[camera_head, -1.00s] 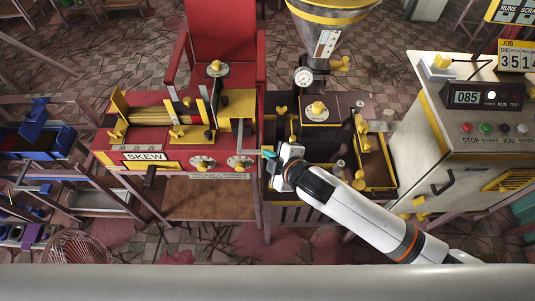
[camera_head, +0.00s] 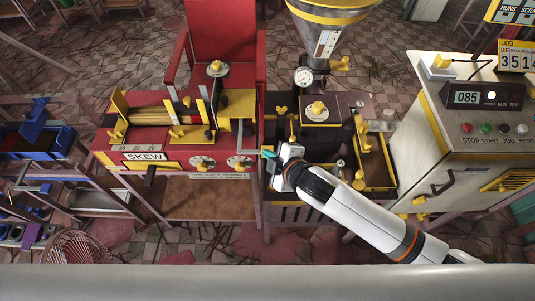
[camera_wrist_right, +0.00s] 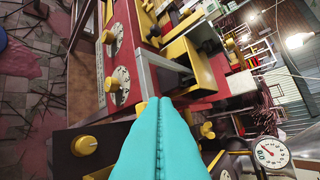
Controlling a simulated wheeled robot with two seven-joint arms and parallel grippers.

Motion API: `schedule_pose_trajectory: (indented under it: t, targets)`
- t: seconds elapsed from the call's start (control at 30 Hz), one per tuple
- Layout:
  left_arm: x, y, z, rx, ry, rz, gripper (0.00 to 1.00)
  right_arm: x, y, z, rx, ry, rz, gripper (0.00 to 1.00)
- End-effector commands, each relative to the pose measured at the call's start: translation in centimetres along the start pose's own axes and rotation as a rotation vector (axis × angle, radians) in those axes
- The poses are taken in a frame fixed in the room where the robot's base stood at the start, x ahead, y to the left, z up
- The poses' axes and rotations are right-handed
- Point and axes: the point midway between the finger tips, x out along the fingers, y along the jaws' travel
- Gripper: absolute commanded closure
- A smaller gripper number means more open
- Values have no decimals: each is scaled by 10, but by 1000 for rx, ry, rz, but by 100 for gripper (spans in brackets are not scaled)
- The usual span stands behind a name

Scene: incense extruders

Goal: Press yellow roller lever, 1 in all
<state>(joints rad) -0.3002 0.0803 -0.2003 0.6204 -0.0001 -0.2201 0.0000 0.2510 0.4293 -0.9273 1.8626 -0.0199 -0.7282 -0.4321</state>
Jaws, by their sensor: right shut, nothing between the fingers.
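My right gripper (camera_head: 268,154) is shut and empty, its teal fingertips in the gap between the red SKEW machine (camera_head: 118,142) and the dark machine (camera_head: 320,121) under the hopper. In the right wrist view the closed teal fingers (camera_wrist_right: 158,112) point at the red machine's side, just below a grey metal bar (camera_wrist_right: 160,72). Whether they touch anything is unclear. Several yellow levers and knobs show, including a yellow lever (camera_head: 282,109) on the dark machine and a yellow knob (camera_wrist_right: 85,145) left of the fingers. I cannot tell which is the roller lever. My left gripper is not in view.
Two round dials (camera_head: 203,163) (camera_head: 240,162) sit on the red machine's front, left of my gripper. A pressure gauge (camera_head: 303,77) stands by the hopper (camera_head: 333,20). A control cabinet (camera_head: 420,160) with a lit readout (camera_head: 467,97) is at right.

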Motion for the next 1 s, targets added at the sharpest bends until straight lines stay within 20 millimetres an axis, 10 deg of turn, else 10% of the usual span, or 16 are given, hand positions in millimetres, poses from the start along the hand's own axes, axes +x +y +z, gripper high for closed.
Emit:
schedule_pose_trajectory:
  t: [1.0]
  targets:
    - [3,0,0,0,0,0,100,8,6,-6,0,0,0,100]
